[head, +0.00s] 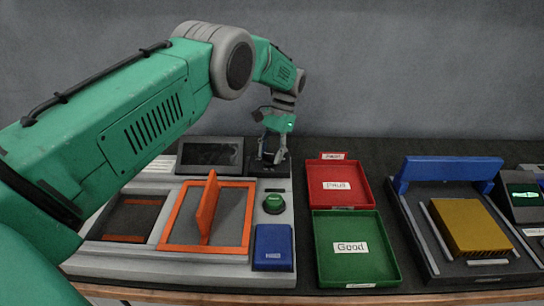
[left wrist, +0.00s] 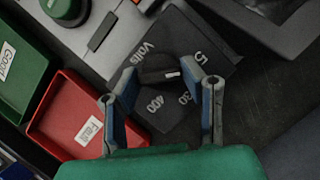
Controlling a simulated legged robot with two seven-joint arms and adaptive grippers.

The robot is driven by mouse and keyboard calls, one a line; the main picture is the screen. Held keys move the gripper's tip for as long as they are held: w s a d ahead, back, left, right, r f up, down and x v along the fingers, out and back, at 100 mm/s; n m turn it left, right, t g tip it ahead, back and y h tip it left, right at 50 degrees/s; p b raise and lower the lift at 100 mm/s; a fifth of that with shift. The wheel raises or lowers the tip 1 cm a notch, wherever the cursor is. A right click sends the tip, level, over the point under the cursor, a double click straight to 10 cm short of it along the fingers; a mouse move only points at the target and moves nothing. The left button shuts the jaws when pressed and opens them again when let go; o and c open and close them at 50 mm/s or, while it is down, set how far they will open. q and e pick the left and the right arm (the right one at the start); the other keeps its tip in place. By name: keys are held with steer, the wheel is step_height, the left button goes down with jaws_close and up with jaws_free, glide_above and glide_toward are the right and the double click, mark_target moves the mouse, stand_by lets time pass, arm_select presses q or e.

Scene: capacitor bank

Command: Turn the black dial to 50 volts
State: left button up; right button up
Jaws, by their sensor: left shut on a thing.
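The black dial (left wrist: 158,74) sits on a black box (left wrist: 180,40) with white markings in the left wrist view. I read "Volts", "15", what looks like "30", and "400"; part of the scale is hidden by the fingers. A small white mark on the dial points toward the right finger. My left gripper (left wrist: 160,84) is shut on the dial, one finger on each side. In the head view my left gripper (head: 272,152) reaches down onto the black box (head: 270,170) at the back of the console, and hides the dial. My right gripper is in neither view.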

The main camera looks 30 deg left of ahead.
mark_target(269, 154)
arm_select(q)
steer(key=shift+s+a+f+n, duration=0.1)
steer(key=shift+f+n, duration=0.05)
steer(key=shift+n, duration=0.45)
steer(key=shift+h, duration=0.3)
steer(key=o, duration=1.1)
steer(key=shift+s, duration=0.1)
steer(key=shift+o, duration=0.2)
steer(key=shift+r, duration=0.5)
step_height(269, 154, up, 9)
steer(key=shift+f, duration=0.1)
